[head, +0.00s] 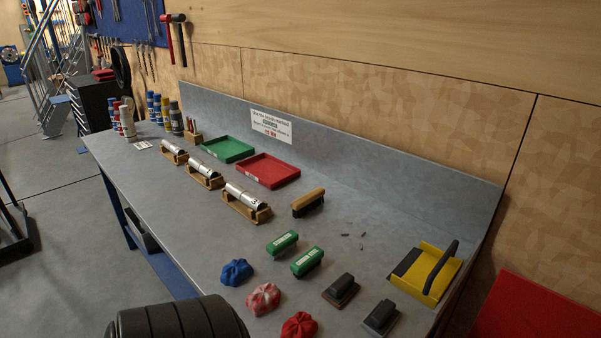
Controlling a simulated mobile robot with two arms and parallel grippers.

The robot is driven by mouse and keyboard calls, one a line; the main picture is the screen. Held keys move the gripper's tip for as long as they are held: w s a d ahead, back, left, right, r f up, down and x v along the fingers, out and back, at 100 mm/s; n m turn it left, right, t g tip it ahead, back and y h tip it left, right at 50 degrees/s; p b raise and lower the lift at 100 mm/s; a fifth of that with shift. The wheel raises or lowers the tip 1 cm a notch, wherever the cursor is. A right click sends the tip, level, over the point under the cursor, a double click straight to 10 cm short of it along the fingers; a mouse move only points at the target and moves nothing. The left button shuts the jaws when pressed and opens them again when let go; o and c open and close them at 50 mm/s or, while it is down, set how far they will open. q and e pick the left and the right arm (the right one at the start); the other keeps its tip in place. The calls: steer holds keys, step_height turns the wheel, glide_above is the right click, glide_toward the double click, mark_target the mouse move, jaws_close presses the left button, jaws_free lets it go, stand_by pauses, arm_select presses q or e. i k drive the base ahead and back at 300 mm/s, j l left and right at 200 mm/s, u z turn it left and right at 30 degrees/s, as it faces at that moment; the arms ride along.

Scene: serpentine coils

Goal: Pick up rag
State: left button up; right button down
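Three crumpled rags lie on the grey metal workbench (185,230) near its front edge. The blue rag (236,271) is farthest back, the red and white rag (263,299) is in the middle, and the red rag (299,326) is nearest, at the bottom of the view. They lie apart from each other. Neither of my grippers shows in the head view.
Green-topped brushes (282,242), dark blocks (341,290) and a yellow dustpan (428,274) sit right of the rags. Metal cylinders in wooden cradles (247,202), a green tray (228,149) and a red tray (267,170) stand farther back. A black ribbed shape fills the bottom left.

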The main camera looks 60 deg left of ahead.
mark_target(265, 298)
steer(key=u, duration=2.15)
steer(key=z, duration=0.6)
steer(key=j+z, duration=0.45)
steer(key=j, duration=0.15)
steer(key=j+z, duration=0.45)
steer(key=k+j, duration=0.05)
steer(key=j, duration=0.05)
